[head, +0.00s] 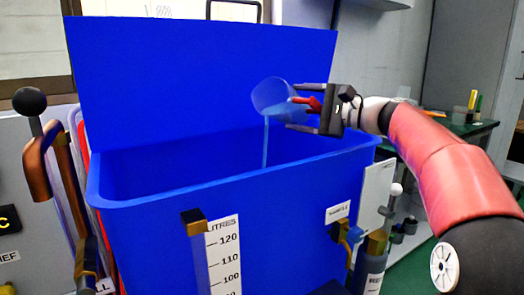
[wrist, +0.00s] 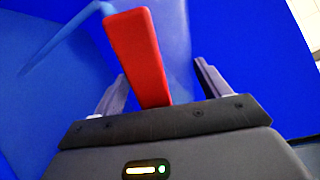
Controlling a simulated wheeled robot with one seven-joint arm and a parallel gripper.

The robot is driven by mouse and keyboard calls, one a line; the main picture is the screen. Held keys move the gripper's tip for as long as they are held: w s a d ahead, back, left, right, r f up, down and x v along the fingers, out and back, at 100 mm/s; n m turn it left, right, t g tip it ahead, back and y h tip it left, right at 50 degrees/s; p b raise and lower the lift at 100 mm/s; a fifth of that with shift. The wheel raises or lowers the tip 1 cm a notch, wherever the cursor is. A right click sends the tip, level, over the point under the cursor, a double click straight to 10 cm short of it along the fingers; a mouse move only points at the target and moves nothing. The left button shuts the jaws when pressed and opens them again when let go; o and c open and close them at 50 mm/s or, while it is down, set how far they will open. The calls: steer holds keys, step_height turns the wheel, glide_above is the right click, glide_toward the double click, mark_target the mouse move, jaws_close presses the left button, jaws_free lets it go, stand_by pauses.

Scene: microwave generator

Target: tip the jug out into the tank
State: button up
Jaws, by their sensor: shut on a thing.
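The jug (head: 270,95) is translucent blue with a red handle (head: 308,101). It is tilted over the open blue tank (head: 240,205), and a thin light-blue stream (head: 265,142) falls from it into the tank. My gripper (head: 300,112) is shut on the jug's handle, above the tank's right half. In the wrist view the red handle (wrist: 138,58) stands between the two fingers, and the stream (wrist: 62,42) runs off to the left. The tank's inside floor and any liquid level are hidden by its front wall.
The tank's raised lid (head: 200,75) stands behind the opening. A litre scale (head: 225,260) and sight tube are on the tank's front. A brown lever with a black knob (head: 30,101) stands at the left.

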mark_target(298, 96)
steer(key=shift+f+n+b, duration=0.35)
steer(key=shift+n+b, duration=0.05)
steer(key=shift+b, duration=0.4)
steer(key=shift+s+a+r+n+b, duration=0.3)
steer(key=shift+s+r+n+b, duration=0.2)
steer(key=shift+s+r+n, duration=0.3)
stand_by(1.6)
steer(key=shift+s+a+r+n+b, duration=0.15)
steer(key=shift+r+n, duration=0.25)
steer(key=shift+n, duration=0.25)
steer(key=shift+s+r+n+b, duration=0.15)
steer(key=shift+r+n, duration=0.25)
steer(key=shift+n, duration=0.25)
stand_by(1.1)
